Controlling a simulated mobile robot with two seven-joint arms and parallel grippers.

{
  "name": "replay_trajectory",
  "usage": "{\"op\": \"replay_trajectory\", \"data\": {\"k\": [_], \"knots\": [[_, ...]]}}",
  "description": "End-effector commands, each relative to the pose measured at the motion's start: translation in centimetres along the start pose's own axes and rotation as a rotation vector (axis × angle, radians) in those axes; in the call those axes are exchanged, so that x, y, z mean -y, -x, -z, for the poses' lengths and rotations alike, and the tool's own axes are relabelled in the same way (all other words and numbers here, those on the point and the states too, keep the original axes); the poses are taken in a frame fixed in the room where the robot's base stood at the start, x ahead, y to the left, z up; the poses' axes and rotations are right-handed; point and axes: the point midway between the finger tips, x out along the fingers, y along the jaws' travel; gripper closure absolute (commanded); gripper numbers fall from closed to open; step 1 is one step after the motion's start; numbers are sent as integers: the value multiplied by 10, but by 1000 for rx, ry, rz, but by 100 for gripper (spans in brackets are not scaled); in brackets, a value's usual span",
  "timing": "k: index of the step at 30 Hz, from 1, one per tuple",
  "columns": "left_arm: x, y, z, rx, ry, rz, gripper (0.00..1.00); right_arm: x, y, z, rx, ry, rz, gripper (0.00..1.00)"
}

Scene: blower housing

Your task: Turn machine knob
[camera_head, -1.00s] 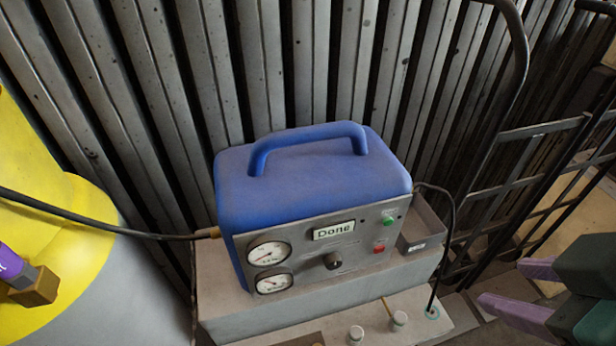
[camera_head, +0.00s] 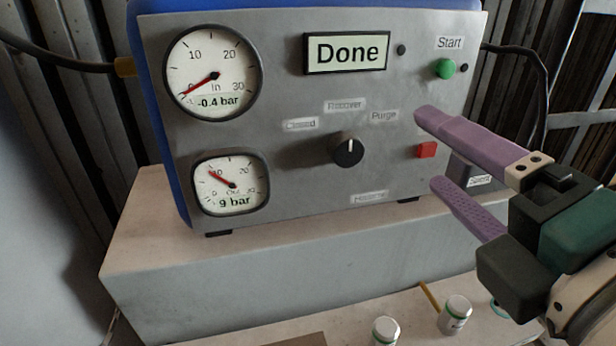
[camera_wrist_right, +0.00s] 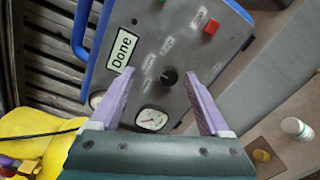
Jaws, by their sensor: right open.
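The black round knob (camera_head: 348,151) sits on the grey front panel (camera_head: 300,110) of the blue machine, and its white mark points up. Worn labels surround it; "Recover" and "Purge" are readable. My right gripper (camera_head: 425,148) is open, with its purple fingers in front of the panel to the right of the knob, near the red button (camera_head: 426,150). In the right wrist view the knob (camera_wrist_right: 170,77) shows between and beyond the two open fingers (camera_wrist_right: 162,80). I see no finger touching the knob. My left gripper is not in the head view; a purple part shows at the wrist view's lower left.
The display (camera_head: 346,52) reads "Done". The green Start button (camera_head: 445,68) is at upper right. Two gauges (camera_head: 212,72) (camera_head: 230,184) are at left. The machine stands on a grey block (camera_head: 280,270); small white jars (camera_head: 455,314) stand below it in front.

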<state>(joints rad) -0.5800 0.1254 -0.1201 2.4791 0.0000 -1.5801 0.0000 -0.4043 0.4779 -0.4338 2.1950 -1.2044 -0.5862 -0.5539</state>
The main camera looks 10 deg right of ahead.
Motion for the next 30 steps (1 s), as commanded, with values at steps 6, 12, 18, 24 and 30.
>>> {"op": "replay_trajectory", "data": {"k": [6,12,18,24,30], "knots": [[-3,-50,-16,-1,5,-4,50,37,-1,38,-75,166,-86,20],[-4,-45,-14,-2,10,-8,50,32,-11,41,-83,189,-99,20],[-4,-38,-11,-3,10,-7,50,28,-45,42,-80,187,-99,20],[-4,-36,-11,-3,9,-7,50,26,-78,46,-81,186,-98,20],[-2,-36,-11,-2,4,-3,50,26,-96,48,-82,185,-96,20]]}}
